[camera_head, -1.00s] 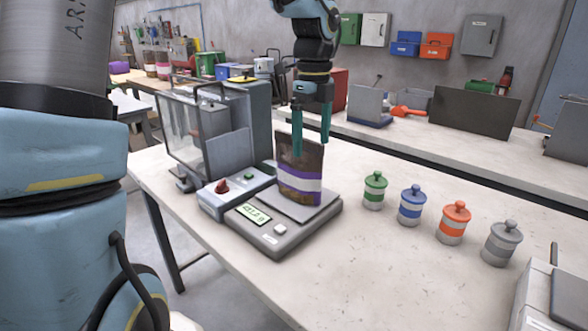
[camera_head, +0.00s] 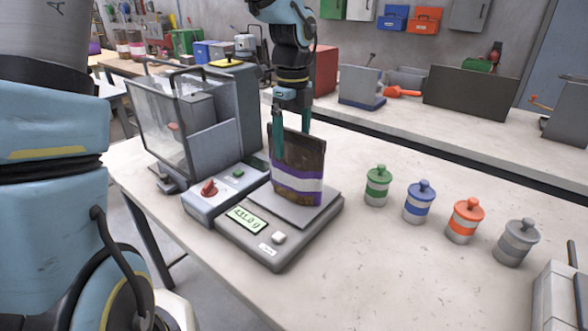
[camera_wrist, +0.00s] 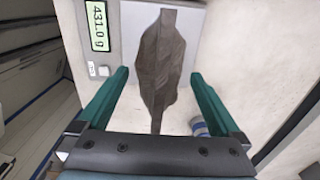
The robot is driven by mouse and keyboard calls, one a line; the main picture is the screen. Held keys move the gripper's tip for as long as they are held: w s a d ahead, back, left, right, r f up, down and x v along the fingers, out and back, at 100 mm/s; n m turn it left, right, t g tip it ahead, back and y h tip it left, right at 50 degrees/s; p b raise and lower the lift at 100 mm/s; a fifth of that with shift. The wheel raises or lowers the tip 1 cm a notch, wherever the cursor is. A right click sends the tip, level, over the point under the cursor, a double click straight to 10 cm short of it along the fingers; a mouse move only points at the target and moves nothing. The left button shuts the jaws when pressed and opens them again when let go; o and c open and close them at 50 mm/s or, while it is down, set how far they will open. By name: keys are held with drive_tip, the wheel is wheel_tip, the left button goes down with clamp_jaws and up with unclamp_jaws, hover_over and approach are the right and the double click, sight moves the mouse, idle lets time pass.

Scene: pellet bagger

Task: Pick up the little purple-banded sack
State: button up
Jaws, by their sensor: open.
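The little purple-banded sack (camera_head: 298,170) is brown with a purple and a white band. It stands upright on the scale's plate (camera_head: 262,203). In the wrist view the sack (camera_wrist: 161,65) shows from above as a brown, narrow top between the fingers. My gripper (camera_head: 291,145) is open above the sack, its teal fingers reaching down around its top edge; one finger is partly hidden behind the sack. In the wrist view my gripper's fingertips (camera_wrist: 158,75) lie to either side of the sack, with clear gaps.
The scale display (camera_head: 246,219) reads about 431.0 g. A clear-walled machine (camera_head: 175,125) stands close on the left. Green (camera_head: 377,186), blue (camera_head: 419,202), orange (camera_head: 464,221) and grey (camera_head: 516,242) lidded jars stand to the right.

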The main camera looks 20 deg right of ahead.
drive_tip(key=shift+s+d+f+p, duration=0.15)
drive_tip(key=shift+f+p, duration=0.7)
drive_tip(key=shift+f, duration=1.85)
clamp_jaws()
drive_tip(key=shift+r, duration=0.1)
